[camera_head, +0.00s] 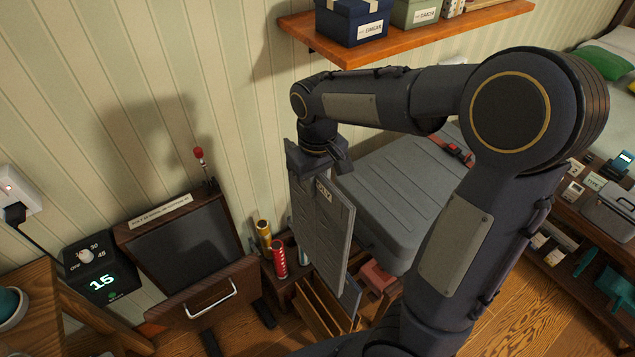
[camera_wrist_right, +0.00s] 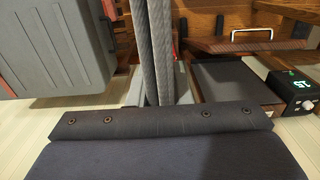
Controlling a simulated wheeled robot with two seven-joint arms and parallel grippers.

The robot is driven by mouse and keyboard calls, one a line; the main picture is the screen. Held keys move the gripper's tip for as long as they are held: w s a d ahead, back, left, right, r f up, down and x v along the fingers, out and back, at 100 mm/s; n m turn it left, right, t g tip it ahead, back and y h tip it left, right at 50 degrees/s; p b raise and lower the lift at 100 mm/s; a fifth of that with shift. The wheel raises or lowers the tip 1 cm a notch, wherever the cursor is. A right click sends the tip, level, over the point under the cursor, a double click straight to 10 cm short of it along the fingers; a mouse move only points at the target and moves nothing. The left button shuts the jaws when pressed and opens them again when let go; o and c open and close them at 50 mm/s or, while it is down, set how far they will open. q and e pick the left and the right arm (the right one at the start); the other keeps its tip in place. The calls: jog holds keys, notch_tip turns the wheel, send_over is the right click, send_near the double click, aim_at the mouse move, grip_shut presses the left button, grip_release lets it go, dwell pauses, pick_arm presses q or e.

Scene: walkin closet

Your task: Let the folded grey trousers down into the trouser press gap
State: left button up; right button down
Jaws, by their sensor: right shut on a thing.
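My right gripper (camera_head: 318,165) is shut on the top of the folded grey trousers (camera_head: 325,232). They hang down as a long flat bundle with a small white label near the top. In the right wrist view the trousers (camera_wrist_right: 158,50) show edge-on as two hanging layers. The trouser press (camera_head: 222,293) stands to the left of them, tilted open, with a dark inner plate and a wooden front with a white handle. It also shows in the wrist view (camera_wrist_right: 235,85). The trousers are apart from its gap. My left gripper is out of view.
A wooden slatted rack (camera_head: 322,307) is below the trousers; contact cannot be told. Red (camera_head: 279,258) and gold (camera_head: 264,235) cylinders stand between press and trousers. A grey suitcase (camera_head: 385,190) is behind right. A timer box (camera_head: 96,270) reading 15 is left of the press. A shelf (camera_head: 420,35) hangs above.

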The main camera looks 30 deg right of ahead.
notch_tip(320, 180, up, 6)
jog(key=p, duration=0.4)
jog(key=shift+f, duration=0.15)
notch_tip(320, 180, up, 11)
dwell(0.3)
dwell(0.4)
